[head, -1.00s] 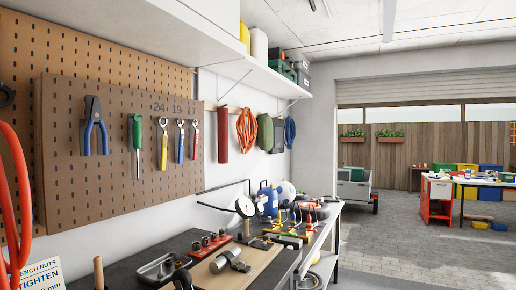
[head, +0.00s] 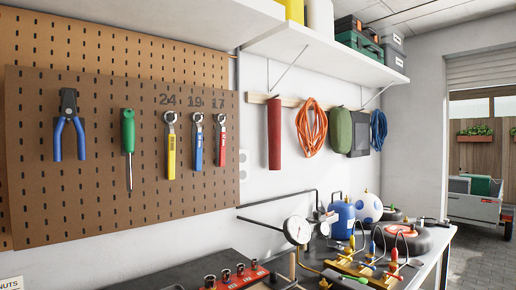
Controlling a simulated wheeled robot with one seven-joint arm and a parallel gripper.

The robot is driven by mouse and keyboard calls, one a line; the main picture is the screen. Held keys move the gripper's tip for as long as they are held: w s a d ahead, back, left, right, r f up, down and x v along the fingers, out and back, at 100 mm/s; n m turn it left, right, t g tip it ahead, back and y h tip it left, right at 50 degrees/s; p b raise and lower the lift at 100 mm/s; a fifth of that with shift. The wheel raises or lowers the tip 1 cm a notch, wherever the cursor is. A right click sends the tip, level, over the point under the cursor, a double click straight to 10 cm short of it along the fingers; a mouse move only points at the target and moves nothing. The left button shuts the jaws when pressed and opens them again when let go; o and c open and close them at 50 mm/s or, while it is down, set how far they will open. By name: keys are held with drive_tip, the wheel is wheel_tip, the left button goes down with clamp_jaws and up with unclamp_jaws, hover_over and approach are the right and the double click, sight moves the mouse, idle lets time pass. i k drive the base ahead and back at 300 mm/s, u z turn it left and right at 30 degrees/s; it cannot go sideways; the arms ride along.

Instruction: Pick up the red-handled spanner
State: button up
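The red-handled spanner (head: 221,142) hangs upright on the brown pegboard (head: 90,215), under the number 17. It is the rightmost of three spanners there. The blue-handled spanner (head: 196,142) hangs just left of it under 19, and the yellow-handled spanner (head: 171,146) hangs further left under 24. Each has a silver head at the top and a coloured handle below. My gripper is not in the head view.
Pliers (head: 69,125) and a green-handled screwdriver (head: 128,148) hang left of the spanners. A shelf (head: 325,55) juts out at upper right. Below, the dark bench (head: 185,272) holds a dial gauge (head: 298,230), a red socket rail (head: 240,277) and a blue tank (head: 342,220).

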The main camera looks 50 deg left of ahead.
sight(223, 141)
drive_tip(key=u, duration=0.35)
drive_tip(key=i, duration=1.05)
drive_tip(key=u, duration=1.05)
drive_tip(key=i, duration=0.55)
drive_tip(key=u, duration=0.45)
